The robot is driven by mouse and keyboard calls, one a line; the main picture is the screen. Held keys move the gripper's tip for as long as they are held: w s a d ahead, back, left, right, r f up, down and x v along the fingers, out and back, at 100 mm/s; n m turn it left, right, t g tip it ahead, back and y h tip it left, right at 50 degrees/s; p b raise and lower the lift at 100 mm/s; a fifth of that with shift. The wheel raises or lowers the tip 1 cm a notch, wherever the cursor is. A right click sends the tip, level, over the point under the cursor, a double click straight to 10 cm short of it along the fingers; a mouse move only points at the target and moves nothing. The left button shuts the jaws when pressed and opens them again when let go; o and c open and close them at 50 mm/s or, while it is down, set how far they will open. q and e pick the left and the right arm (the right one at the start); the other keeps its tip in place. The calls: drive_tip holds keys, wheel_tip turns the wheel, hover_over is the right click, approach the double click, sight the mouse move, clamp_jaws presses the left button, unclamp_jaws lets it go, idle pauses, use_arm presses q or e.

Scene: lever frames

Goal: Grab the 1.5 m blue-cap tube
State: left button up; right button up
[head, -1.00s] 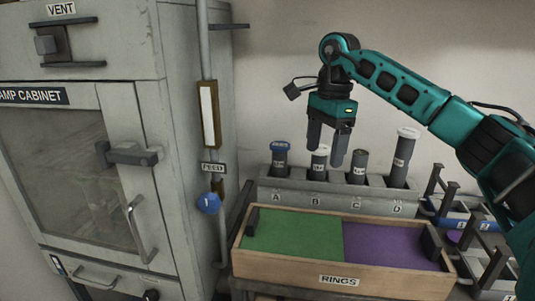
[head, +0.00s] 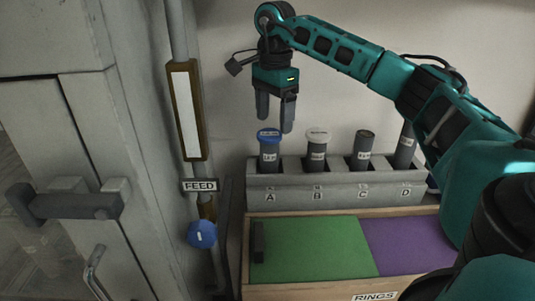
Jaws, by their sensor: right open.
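The blue-cap tube (head: 269,155) stands upright in slot A of the grey rack (head: 335,190), at the rack's left end. It has a grey body with a small white label, too small to read surely. My right gripper (head: 275,115) is open and empty, fingers pointing down, just above the blue cap. In this view its fingertips overlap the height just over the cap; I cannot tell whether they touch it. My left gripper is not in view.
A white-cap tube (head: 317,150) stands in slot B, a dark-topped tube (head: 362,149) in C, another (head: 406,146) in D. The RINGS tray (head: 310,291) with green and purple floors lies in front. The feed pipe (head: 188,110) and blue valve knob (head: 202,234) stand left.

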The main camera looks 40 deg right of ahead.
sight(270, 133)
drive_tip(key=f, duration=0.8)
drive_tip(key=shift+w+a+b, duration=0.2)
drive_tip(key=shift+w+b, duration=0.15)
drive_tip(key=shift+b, duration=0.05)
drive_tip(key=shift+r, duration=0.1)
drive_tip(key=c, duration=0.9)
drive_tip(key=shift+c, duration=0.2)
